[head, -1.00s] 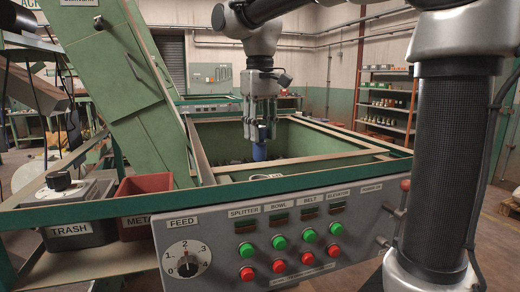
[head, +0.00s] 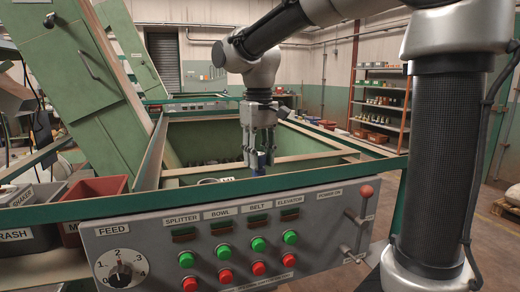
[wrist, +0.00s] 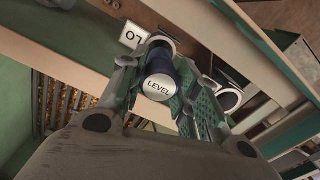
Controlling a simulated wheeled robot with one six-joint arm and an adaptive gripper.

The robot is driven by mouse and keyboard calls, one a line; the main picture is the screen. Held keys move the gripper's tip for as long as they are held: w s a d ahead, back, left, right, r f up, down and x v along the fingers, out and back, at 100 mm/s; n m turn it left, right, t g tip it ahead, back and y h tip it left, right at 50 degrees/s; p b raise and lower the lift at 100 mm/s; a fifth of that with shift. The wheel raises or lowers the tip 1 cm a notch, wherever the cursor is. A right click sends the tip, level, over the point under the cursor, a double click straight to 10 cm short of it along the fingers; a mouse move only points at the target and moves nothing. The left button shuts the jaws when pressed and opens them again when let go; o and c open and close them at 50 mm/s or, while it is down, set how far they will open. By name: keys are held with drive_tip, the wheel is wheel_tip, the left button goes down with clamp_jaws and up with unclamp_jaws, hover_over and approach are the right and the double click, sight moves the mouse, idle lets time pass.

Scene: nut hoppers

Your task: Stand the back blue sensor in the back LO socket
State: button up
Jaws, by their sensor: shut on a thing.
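My gripper (head: 258,148) is shut on a blue sensor (head: 257,165), which hangs at the near crossbar of the green hopper in the head view. In the wrist view the sensor (wrist: 158,87) shows its pale round end marked LEVEL between my gripper's fingers (wrist: 160,75). A white LO label (wrist: 133,35) lies just beyond it, with a pale ring-shaped socket (wrist: 164,41) beside the label. The sensor partly covers that socket, and I cannot tell whether they touch.
A second pale ring (wrist: 228,100) sits to the right in the wrist view. The hopper's wooden crossbar (head: 200,171) and green rim surround the work. The control panel (head: 240,235) stands in front.

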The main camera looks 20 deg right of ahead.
sight(259, 172)
drive_tip(key=shift+f, duration=2.2)
drive_tip(key=shift+f, duration=0.6)
drive_tip(key=o, duration=0.8)
drive_tip(key=shift+r, duration=5.5)
drive_tip(key=shift+a, duration=0.1)
